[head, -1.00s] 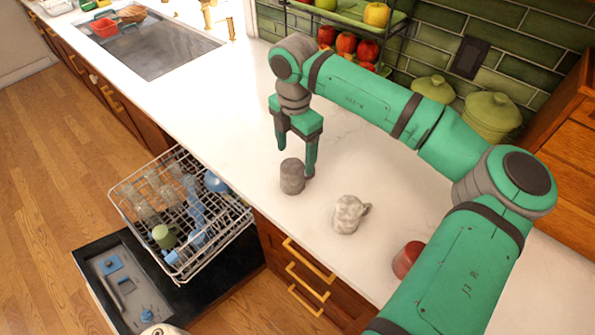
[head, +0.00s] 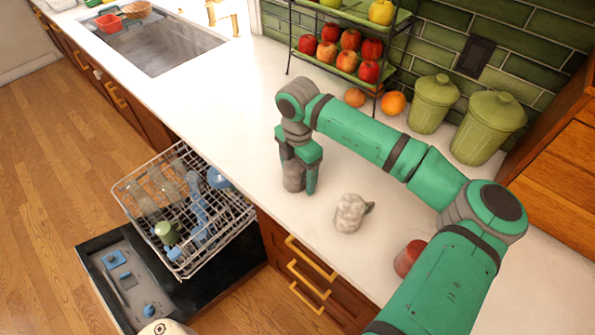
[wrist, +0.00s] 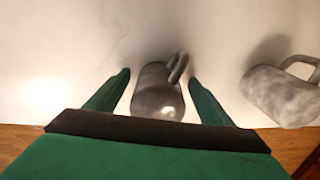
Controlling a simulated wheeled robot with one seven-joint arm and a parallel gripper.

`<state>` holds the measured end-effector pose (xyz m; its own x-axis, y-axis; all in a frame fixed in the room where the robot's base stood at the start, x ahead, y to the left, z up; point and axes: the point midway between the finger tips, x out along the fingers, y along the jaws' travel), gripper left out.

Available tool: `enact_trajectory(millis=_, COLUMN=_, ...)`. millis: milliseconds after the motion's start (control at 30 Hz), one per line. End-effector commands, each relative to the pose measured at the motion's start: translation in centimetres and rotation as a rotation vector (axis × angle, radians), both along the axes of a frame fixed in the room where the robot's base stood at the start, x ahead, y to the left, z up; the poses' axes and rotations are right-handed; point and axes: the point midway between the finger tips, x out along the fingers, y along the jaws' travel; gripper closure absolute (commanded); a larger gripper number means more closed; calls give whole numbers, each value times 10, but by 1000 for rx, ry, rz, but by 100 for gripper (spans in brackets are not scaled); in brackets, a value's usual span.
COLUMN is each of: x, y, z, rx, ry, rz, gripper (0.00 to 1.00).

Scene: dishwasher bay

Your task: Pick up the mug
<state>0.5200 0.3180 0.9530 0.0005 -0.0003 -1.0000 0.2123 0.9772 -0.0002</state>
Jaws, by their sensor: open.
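A dark grey mug (head: 293,177) stands on the white counter near its front edge. My gripper (head: 299,186) points down over it, with its fingers on either side of the mug. In the wrist view the grey mug (wrist: 158,92), its handle at the upper right, lies between the two open fingers of my gripper (wrist: 158,80). Gaps show on both sides, so the fingers do not touch it there. A mottled light grey mug (head: 350,213) stands to the right, also in the wrist view (wrist: 283,97). A red mug-like item (head: 408,258) is partly hidden by my arm.
An open dishwasher rack (head: 190,215) with glasses and dishes is below the counter on the left. Green canisters (head: 487,127), oranges (head: 393,103) and a tiered fruit stand (head: 345,70) are at the back. The counter (head: 235,120) left of my gripper is clear.

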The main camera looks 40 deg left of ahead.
Motion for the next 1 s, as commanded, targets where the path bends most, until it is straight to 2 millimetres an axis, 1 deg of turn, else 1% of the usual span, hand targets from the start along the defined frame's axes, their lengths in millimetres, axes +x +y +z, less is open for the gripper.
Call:
enact_trajectory(millis=33, x=-1, y=1, z=0, rx=0, ry=0, rz=2, gripper=25)
enact_trajectory(millis=67, x=-1, y=1, z=0, rx=0, ry=0, rz=2, gripper=32)
enact_trajectory(millis=100, x=-1, y=2, z=0, rx=0, ry=0, rz=3, gripper=42)
enact_trajectory(millis=167, x=-1, y=3, z=0, rx=0, ry=0, rz=5, gripper=56)
enact_trajectory(millis=200, x=-1, y=3, z=0, rx=0, ry=0, rz=5, gripper=66)
enact_trajectory(millis=233, x=-1, y=3, z=0, rx=0, ry=0, rz=5, gripper=69)
enact_trajectory(millis=533, x=-1, y=3, z=2, rx=1, ry=0, rz=4, gripper=70)
enact_trajectory(millis=667, x=-1, y=3, z=7, rx=1, ry=-1, rz=4, gripper=70)
enact_trajectory(millis=767, x=0, y=3, z=17, rx=2, ry=-2, rz=5, gripper=70)
enact_trajectory(millis=867, x=-1, y=3, z=31, rx=2, ry=-2, rz=5, gripper=70)
enact_trajectory(millis=1000, x=-14, y=18, z=55, rx=1, ry=-4, rz=10, gripper=70)
